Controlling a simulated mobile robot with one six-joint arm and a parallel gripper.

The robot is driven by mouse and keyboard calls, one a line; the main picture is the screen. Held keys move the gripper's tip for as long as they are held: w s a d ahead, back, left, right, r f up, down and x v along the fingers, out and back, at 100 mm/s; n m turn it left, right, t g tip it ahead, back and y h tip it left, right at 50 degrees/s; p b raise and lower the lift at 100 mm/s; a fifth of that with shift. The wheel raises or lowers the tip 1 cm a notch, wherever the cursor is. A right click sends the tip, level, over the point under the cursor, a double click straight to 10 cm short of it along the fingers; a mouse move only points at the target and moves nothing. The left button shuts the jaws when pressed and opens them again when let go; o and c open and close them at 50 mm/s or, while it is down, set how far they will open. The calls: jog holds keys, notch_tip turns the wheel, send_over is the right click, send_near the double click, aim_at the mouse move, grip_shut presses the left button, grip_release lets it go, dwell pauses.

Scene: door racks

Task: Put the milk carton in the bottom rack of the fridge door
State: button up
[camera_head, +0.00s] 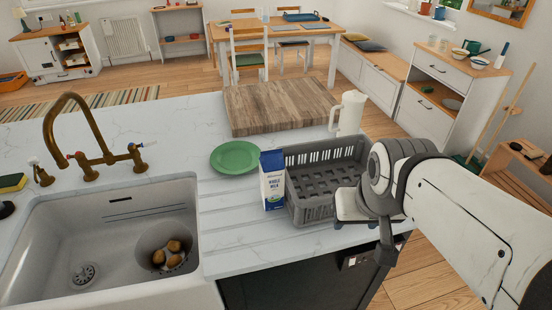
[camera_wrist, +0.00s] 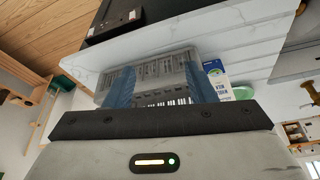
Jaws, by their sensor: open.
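The milk carton (camera_head: 272,180), white and blue with a dark blue top, stands upright on the white worktop, against or just beside the left side of the grey crate (camera_head: 312,208). In the wrist view the carton (camera_wrist: 217,84) shows just right of my gripper's right finger, with the crate (camera_wrist: 160,66) ahead of the jaws. My gripper (camera_wrist: 157,88) is open, with two bluish fingers apart and nothing held between them. In the head view my arm's end is at the crate's right side. No fridge door or bottom rack can be made out.
A green plate (camera_head: 235,157) lies left of the carton, and a wooden board (camera_head: 278,105) lies behind. A white jug (camera_head: 348,112) stands behind the crate. The sink (camera_head: 110,245) holds a strainer with brown items. Worktop in front of the carton is clear.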

aim_at(270, 156)
jog(key=o, duration=0.7)
jog(key=w+a+f+n+t+y, duration=0.1)
jog(key=w+a+t, duration=0.1)
jog(key=w+a, duration=0.3)
jog(key=w+a+f+n+t+y, duration=0.1)
jog(key=w+a+t, duration=0.1)
jog(key=w+a, duration=0.3)
jog(key=w+a+f+n+t, duration=0.1)
jog(key=w+a, duration=0.4)
jog(key=w, duration=0.5)
jog(key=shift+w+a+f+t+y, duration=0.15)
jog(key=shift+w+a+t+y, duration=0.25)
jog(key=shift+t, duration=0.4)
jog(key=shift+c, duration=0.2)
jog(key=shift+d+p+x, duration=0.2)
jog(key=shift+p+x, duration=0.55)
jog(key=shift+x, duration=2.85)
